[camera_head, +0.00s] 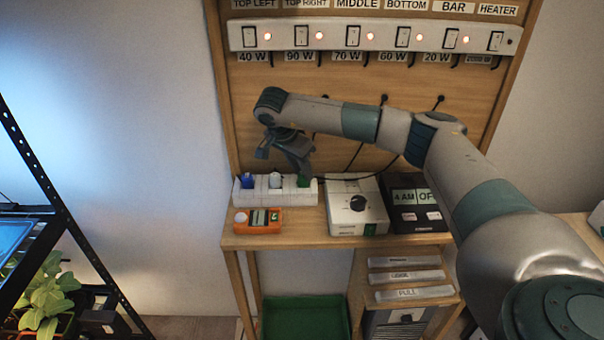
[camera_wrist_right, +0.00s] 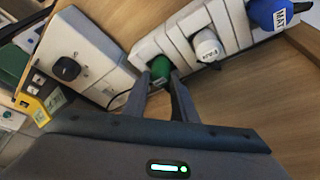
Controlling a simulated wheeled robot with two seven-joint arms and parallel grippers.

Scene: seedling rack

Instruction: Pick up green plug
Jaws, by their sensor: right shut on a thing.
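The green plug (camera_head: 303,182) is at the right end of the white power strip (camera_head: 291,199). My right gripper (camera_head: 303,174) reaches down over it from above. In the right wrist view the green plug (camera_wrist_right: 160,68) sits between the two fingertips (camera_wrist_right: 161,80), which are closed on it. It appears to be still at its socket; whether it is fully seated cannot be told. A white plug (camera_wrist_right: 208,47) and a blue plug (camera_wrist_right: 270,14) stand in the same strip. My left gripper is not in view.
An orange meter (camera_head: 258,221) lies in front of the strip. A white box with a black knob (camera_head: 352,215) and a dark timer (camera_head: 415,212) stand to the right. Switches (camera_head: 352,37) line the board above. A green tray (camera_head: 305,318) is below the shelf.

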